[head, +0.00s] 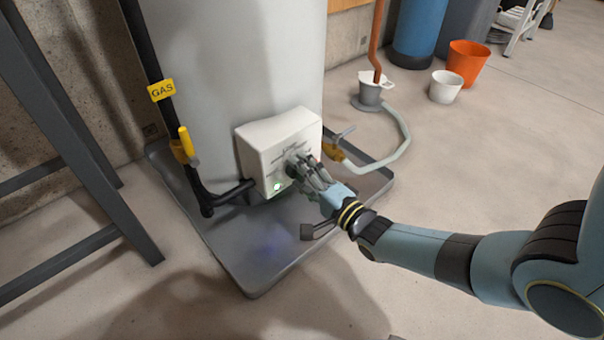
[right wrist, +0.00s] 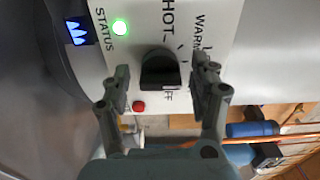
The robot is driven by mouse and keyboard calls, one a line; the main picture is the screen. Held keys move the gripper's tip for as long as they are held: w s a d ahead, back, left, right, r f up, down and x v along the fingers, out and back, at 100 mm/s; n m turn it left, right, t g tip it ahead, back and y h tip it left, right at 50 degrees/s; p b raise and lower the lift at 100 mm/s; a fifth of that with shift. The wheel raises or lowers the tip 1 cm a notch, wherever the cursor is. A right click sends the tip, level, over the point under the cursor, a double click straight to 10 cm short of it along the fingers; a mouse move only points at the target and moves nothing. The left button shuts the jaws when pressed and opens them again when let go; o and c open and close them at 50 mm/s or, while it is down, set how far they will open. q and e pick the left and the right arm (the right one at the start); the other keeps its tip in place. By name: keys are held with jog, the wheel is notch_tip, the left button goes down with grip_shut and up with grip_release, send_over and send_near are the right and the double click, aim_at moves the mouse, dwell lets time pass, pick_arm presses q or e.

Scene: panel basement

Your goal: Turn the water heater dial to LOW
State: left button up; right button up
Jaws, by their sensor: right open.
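The white control box (head: 262,133) is on the front of the grey water heater tank (head: 235,60). In the right wrist view its black dial (right wrist: 160,70) faces me, with HOT, WARM and part of OFF readable around it. Which mark the dial points to is unclear. My right gripper (head: 298,168) is at the box face. In the right wrist view its fingers (right wrist: 161,88) are open, one on each side of the dial, with gaps visible between them and it. The dial is hidden behind the gripper in the head view. My left gripper is not in view.
A green status light (right wrist: 119,27), a blue flame display (right wrist: 78,30) and a red button (right wrist: 139,107) are near the dial. A gas pipe with a yellow valve handle (head: 186,141) runs left of the box. A grey drain pan (head: 250,270) lies below.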

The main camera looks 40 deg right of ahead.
jog(key=s, duration=1.2)
jog(key=shift+d, duration=0.45)
